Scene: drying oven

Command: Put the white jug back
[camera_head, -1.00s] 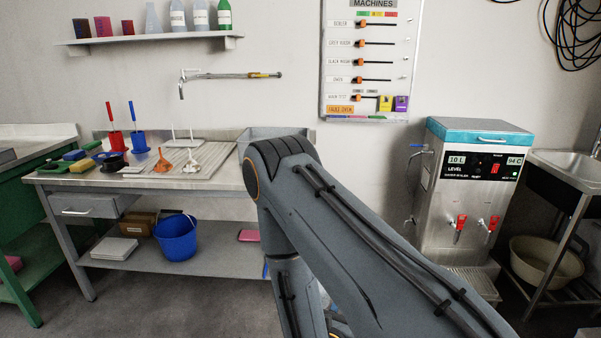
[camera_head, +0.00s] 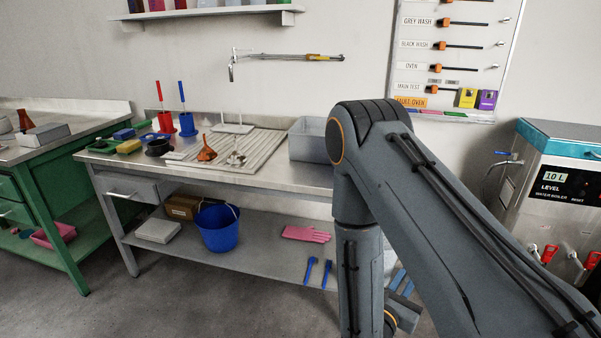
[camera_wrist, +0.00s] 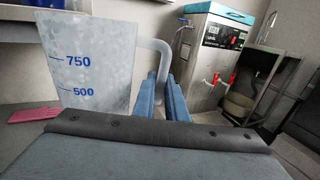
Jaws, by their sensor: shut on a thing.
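The white jug (camera_wrist: 88,62) fills the left of the wrist view, close to the camera. It is translucent, with blue marks reading 750 and 500, and looks about upright. Its handle (camera_wrist: 163,50) is on its right side. My gripper (camera_wrist: 165,92) has its blue fingers shut on the handle. The jug's base is hidden behind the wrist housing.
A steel bench (camera_head: 290,176) with a grey basin (camera_head: 309,140), funnels and brushes stands ahead. Its lower shelf (camera_head: 265,250) holds a blue bucket (camera_head: 219,229), pink gloves (camera_head: 306,234) and blue tools. A water boiler (camera_head: 555,190) stands at right, a green bench (camera_head: 60,170) at left. Grey floor lies in front.

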